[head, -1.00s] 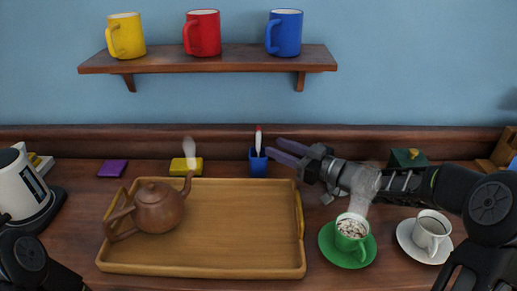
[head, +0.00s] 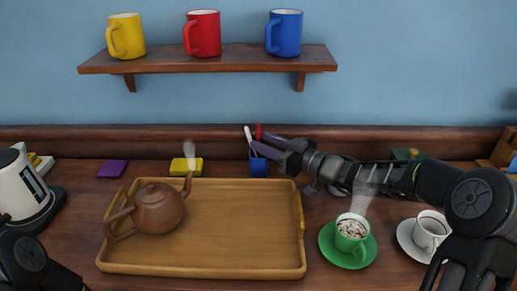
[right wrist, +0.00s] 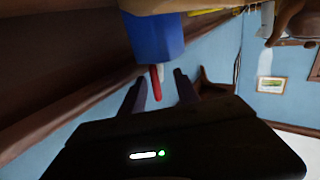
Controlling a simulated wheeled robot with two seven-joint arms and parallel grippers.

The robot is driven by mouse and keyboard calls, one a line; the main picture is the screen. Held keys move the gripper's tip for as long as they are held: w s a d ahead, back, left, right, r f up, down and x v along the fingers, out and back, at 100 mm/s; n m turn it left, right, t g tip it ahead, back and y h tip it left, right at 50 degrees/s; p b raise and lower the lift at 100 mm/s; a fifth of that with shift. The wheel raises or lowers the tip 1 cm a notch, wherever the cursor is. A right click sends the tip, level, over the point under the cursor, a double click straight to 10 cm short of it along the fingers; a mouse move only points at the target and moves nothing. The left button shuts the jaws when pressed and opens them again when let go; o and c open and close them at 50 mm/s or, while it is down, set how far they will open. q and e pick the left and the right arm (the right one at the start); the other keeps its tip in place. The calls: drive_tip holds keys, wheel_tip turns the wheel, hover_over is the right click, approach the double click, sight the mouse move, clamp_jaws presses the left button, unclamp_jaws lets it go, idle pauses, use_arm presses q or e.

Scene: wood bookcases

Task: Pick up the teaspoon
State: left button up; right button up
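A small blue holder (head: 258,166) stands behind the tray, with a slim white stick-like thing (head: 248,133) and a red one (head: 258,131) rising from it. I cannot tell which is the teaspoon; no bowl shows. My right gripper (head: 258,141) reaches in from the right, its two fingers apart at the holder's top. In the right wrist view, the red thing (right wrist: 156,84) shows between the open fingers, near the blue holder (right wrist: 152,38). Contact cannot be told. My left gripper is out of view; only part of its arm shows at bottom left.
A wooden tray (head: 230,265) bears a brown teapot (head: 158,207). A green cup (head: 351,231) and a white cup (head: 431,230) stand on saucers under my right arm. A yellow block (head: 186,166) lies left of the holder. A wall shelf (head: 215,63) with mugs is above.

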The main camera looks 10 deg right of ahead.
drive_tip(key=shift+c, duration=0.4)
clamp_jaws()
